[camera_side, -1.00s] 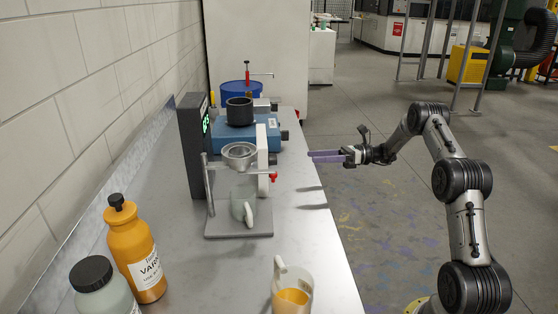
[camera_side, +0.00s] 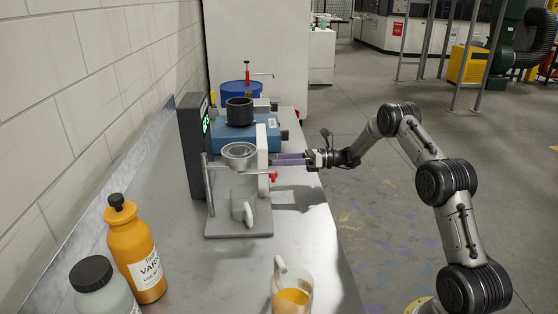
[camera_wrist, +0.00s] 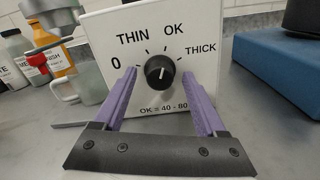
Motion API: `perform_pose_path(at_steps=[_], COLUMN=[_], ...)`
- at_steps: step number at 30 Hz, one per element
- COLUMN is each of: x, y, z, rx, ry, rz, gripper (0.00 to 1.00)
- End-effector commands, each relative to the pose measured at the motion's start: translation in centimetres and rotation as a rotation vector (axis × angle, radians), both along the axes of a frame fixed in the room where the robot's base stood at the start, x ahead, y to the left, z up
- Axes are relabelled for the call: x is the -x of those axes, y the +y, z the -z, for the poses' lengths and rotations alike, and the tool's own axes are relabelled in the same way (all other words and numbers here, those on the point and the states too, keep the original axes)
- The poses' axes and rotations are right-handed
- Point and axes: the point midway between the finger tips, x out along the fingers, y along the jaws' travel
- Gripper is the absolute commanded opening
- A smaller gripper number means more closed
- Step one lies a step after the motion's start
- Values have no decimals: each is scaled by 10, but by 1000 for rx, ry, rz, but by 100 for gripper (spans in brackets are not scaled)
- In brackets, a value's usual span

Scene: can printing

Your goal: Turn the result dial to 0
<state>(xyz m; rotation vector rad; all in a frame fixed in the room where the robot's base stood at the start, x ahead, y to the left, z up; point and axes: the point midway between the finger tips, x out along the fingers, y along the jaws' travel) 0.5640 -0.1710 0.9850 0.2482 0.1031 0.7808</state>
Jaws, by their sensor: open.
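The result dial (camera_wrist: 159,71) is a black knob on a white panel (camera_wrist: 98,30) marked 0, THIN, OK and THICK. A small white mark shows on the knob, but I cannot read its exact setting. My gripper (camera_wrist: 159,74) is open, with one purple finger on each side of the knob and a visible gap on both sides. In the side view, the panel (camera_side: 262,148) stands nearly edge-on, and my gripper (camera_side: 275,160) is close to its right face. The dial is hidden there.
A blue machine (camera_side: 226,130) stands behind. Bottles (camera_side: 134,250) and a jug (camera_side: 291,290) are nearer the camera. The bench's right strip is clear.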

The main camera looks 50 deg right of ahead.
Motion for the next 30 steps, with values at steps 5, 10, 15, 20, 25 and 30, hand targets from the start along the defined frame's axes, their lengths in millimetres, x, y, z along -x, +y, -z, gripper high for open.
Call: perform_pose_path(at_steps=[5,10,15,20,25,30], x=[-4,-4,-4,-4,-4,-4], y=[4,4,4,4,4,4], z=[0,0,0,0,0,0], rx=[0,0,0,0,0,4], ry=[0,0,0,0,0,-4], rz=[0,0,0,0,0,0], gripper=[74,74,50,21,0,0])
